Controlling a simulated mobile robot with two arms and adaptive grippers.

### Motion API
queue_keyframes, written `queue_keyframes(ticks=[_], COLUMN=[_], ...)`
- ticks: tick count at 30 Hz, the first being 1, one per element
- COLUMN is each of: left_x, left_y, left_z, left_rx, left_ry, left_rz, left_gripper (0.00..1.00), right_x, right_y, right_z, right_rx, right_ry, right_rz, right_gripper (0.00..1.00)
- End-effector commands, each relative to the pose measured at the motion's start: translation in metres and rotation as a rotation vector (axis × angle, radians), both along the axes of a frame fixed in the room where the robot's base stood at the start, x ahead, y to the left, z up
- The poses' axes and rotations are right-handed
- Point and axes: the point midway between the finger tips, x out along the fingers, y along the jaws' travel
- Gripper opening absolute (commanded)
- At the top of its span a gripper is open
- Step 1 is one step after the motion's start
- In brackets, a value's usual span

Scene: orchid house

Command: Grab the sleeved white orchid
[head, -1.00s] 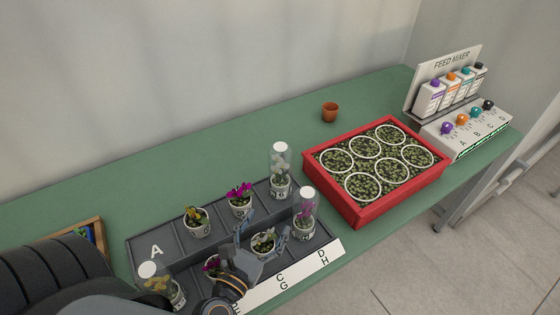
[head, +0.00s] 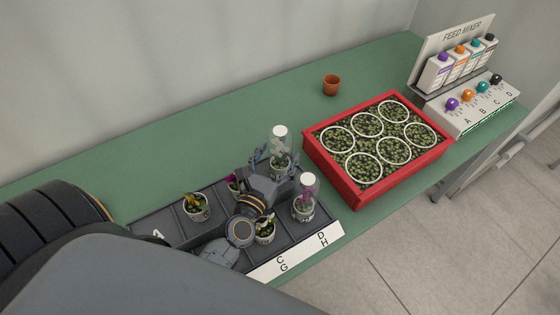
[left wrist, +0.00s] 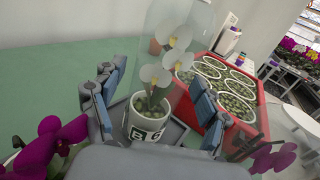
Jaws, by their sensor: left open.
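The sleeved white orchid (head: 279,148) stands upright in a white pot in the back row of the tray, inside a clear sleeve with a white top. In the left wrist view the white orchid (left wrist: 163,72) shows several white blooms and a pot with a black-and-white label. My left gripper (head: 276,169) is open, with its fingers either side of this plant. In the left wrist view its blue-grey pads (left wrist: 155,108) flank the pot and lower sleeve, with gaps visible. The palm hides part of the tray. My right gripper is not in view.
A sleeved purple orchid (head: 304,203) stands close by in the front row. A magenta orchid (head: 233,184), partly hidden, and other small pots (head: 195,206) share the dark tray (head: 160,222). A red planter box (head: 345,194) is just right. The green bench (head: 150,150) behind is mostly clear.

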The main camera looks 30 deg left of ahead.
Motion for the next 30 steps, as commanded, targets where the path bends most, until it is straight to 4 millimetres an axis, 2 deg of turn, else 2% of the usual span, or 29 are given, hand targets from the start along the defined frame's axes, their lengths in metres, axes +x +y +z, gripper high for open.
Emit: queue_keyframes(ticks=[3, 9, 12, 19, 27, 30], left_x=[0.015, 0.043, 0.049, 0.05, 0.05, 0.049], left_y=[0.001, 0.004, 0.005, 0.005, 0.005, 0.005], left_z=[0.004, 0.001, -0.001, -0.002, -0.002, -0.002], left_rx=[0.002, 0.003, 0.001, 0.001, 0.001, 0.001], left_ry=[-0.002, -0.001, -0.001, 0.0, 0.0, 0.0], left_rz=[0.0, 0.0, 0.0, 0.0, 0.0, 0.0], left_gripper=[0.75, 0.75, 0.75, 0.73, 0.18, 0.0], right_x=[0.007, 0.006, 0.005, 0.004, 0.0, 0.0], right_y=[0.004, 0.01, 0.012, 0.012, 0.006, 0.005], right_z=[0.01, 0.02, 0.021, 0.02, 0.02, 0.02], right_rx=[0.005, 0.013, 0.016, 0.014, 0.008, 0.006], right_ry=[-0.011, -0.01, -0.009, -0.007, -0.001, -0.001], right_rz=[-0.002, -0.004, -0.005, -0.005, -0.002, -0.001], right_gripper=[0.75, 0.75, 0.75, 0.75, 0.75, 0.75])
